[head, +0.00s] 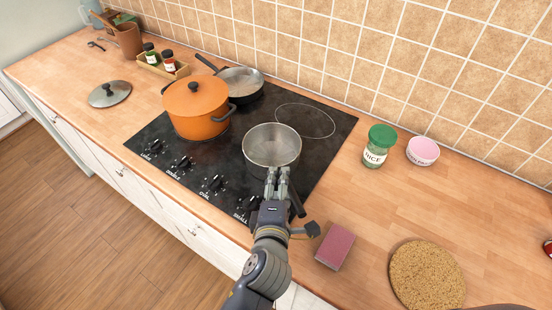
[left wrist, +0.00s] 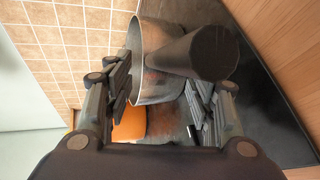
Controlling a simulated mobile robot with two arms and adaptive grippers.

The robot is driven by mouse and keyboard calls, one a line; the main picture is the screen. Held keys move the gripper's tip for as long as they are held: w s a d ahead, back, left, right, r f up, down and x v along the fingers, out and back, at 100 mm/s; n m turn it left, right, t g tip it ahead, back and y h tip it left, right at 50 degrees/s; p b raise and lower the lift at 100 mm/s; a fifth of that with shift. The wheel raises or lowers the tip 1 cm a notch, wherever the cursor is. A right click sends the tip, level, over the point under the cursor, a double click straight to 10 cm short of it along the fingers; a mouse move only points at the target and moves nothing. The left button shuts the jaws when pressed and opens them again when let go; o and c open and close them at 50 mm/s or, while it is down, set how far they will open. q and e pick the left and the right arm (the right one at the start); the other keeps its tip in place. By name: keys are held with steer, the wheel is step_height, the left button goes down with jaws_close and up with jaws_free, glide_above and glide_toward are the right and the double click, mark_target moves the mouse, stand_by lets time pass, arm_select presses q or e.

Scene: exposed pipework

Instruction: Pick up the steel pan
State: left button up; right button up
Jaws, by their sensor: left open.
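The steel pan (head: 272,147) is a deep saucepan standing upright on the front right of the black hob. Its dark handle (head: 297,203) points toward me, just right of my left gripper (head: 278,181). My left gripper is open beside the handle, with its tips by the pan's near rim. In the left wrist view the pan (left wrist: 152,80) lies beyond the spread fingers (left wrist: 160,98), and its thick dark handle (left wrist: 205,54) comes toward the camera. The handle's contact with a finger cannot be told. My right gripper is not in view.
An orange pot (head: 196,108) and a frying pan (head: 241,83) stand on the hob (head: 150,130) at left and behind. A tiled wall (head: 400,60) bounds the back.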

arm_select(q)
steer(key=shift+w+d+r+p, duration=0.1)
steer(key=shift+w+r+p, duration=0.1)
steer(key=shift+w+p, duration=0.75)
steer(key=shift+x, duration=1.1)
steer(key=shift+w+f, duration=0.1)
steer(key=shift+f, duration=0.25)
steer(key=shift+c, duration=0.2)
jaws_close()
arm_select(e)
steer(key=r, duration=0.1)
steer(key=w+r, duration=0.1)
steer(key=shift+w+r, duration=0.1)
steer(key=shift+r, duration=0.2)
